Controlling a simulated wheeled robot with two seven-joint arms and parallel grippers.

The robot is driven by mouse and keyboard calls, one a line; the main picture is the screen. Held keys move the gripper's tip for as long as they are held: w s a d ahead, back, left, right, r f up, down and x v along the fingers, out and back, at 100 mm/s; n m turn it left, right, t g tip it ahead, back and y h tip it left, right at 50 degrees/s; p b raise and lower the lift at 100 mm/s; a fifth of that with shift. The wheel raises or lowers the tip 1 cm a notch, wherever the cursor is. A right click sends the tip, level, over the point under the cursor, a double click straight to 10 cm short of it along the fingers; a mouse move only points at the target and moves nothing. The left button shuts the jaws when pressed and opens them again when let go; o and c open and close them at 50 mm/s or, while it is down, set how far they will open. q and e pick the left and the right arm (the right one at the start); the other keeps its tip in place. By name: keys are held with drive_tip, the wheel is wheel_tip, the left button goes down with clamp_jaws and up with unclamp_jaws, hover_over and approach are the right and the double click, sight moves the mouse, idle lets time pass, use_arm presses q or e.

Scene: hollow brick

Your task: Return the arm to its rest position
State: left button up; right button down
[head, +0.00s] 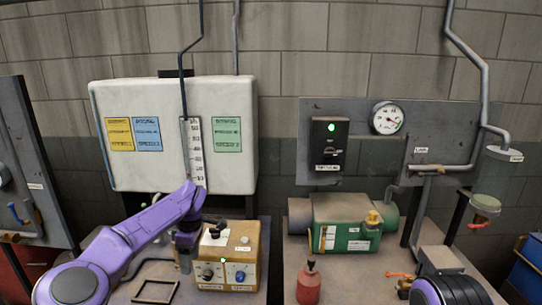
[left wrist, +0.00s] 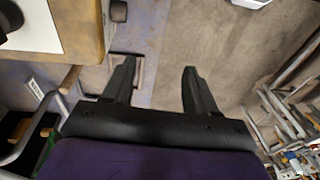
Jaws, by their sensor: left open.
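My left arm (head: 140,235) is purple and reaches in from the lower left over the left bench. Its gripper (head: 185,258) hangs at the arm's end, just left of the yellow control box (head: 231,250). In the left wrist view my left gripper (left wrist: 158,80) has its two black fingers spread apart, with nothing between them. The yellow box's edge (left wrist: 93,35) shows at the upper left there. A purple and black part of my right arm (head: 450,289) shows at the lower right of the head view; its gripper is out of view.
A white tank (head: 221,95) stands behind the left bench. A flat dark frame (head: 157,291) lies on that bench. A red bottle (head: 308,284) and a green machine (head: 345,220) stand on the right bench. A gap separates the benches. Bare floor (left wrist: 205,40) shows beyond the fingers.

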use_arm(q)
drive_tip(key=s+a+f+m+t+y, duration=0.1)
drive_tip(key=s+f+m+t+y, duration=0.25)
drive_tip(key=s+f, duration=0.45)
drive_tip(key=s+f+m+t+y, duration=0.3)
drive_tip(key=s+f+t+y, duration=0.15)
drive_tip(key=f, duration=0.65)
drive_tip(key=s+a+f+m+g+h, duration=0.1)
drive_tip(key=s+a+f+m+h, duration=0.1)
drive_tip(key=s, duration=0.9)
drive_tip(key=s+a+f+m+g+h, duration=0.1)
drive_tip(key=s+a+f+h, duration=0.1)
drive_tip(key=s, duration=0.8)
drive_tip(key=s+a+f+m+g+h, duration=0.1)
drive_tip(key=s+a+f+m+h, duration=0.15)
drive_tip(key=s, duration=0.85)
wheel_tip(320, 180, down, 9)
drive_tip(key=n+b, duration=0.1)
drive_tip(key=b, duration=0.8)
drive_tip(key=shift+s+d+g+y, duration=0.3)
drive_tip(key=shift+s+y, duration=0.05)
drive_tip(key=shift+s, duration=0.05)
drive_tip(key=shift+r, duration=0.1)
